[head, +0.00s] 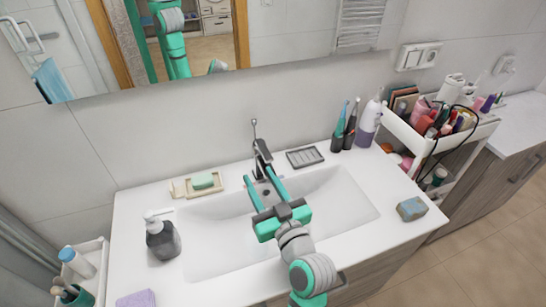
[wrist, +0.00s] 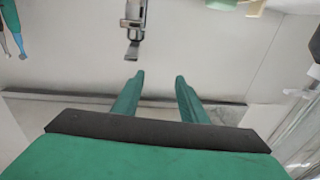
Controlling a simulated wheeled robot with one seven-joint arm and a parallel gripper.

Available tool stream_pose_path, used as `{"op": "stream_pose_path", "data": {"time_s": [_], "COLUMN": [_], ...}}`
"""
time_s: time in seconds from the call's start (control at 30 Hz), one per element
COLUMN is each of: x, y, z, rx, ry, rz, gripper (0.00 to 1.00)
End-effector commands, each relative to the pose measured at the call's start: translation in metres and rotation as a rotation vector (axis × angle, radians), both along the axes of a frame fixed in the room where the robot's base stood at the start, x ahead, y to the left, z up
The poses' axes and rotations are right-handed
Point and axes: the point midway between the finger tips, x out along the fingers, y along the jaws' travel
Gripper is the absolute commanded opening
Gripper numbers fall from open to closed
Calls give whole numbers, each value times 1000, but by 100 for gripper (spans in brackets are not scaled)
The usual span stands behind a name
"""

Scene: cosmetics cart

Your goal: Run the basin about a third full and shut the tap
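The white basin (head: 340,197) is set in the counter, and no water shows in the parts I can see. The dark grey tap (head: 262,155) stands at its back edge, with a thin lever (head: 254,126) pointing up. My gripper (head: 258,175) is over the basin, its fingers apart and empty, pointing at the tap. In the wrist view the tap (wrist: 135,12) is ahead of the fingertips (wrist: 159,77) and a little left of the gap, apparently untouched. No stream shows at the spout. My arm hides part of the basin, and the drain is hard to make out.
A soap dish with green soap (head: 203,181) is left of the tap. A grey tray (head: 305,157), toothbrushes (head: 339,132) and a purple bottle (head: 368,122) are right. A dark dispenser (head: 162,239) stands front left, a sponge (head: 411,208) right. The mirror is behind.

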Motion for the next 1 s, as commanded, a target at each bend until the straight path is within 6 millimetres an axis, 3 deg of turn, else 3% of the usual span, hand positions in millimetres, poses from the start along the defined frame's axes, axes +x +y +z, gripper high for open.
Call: {"op": "stream_pose_path", "data": {"time_s": [0.03,0.1,0.27,0.47,0.8,1.0], "x": [0,0,3,26,81,98], "y": [-18,-34,-47,-39,-21,-16], "z": [-5,-10,-15,-14,-14,-15], "rx": [-9,-19,-29,-28,-28,-28], "ry": [11,25,36,35,35,36], "rz": [-32,-60,-85,-84,-83,-84], "gripper": [39,39,39,39,39,39]}}
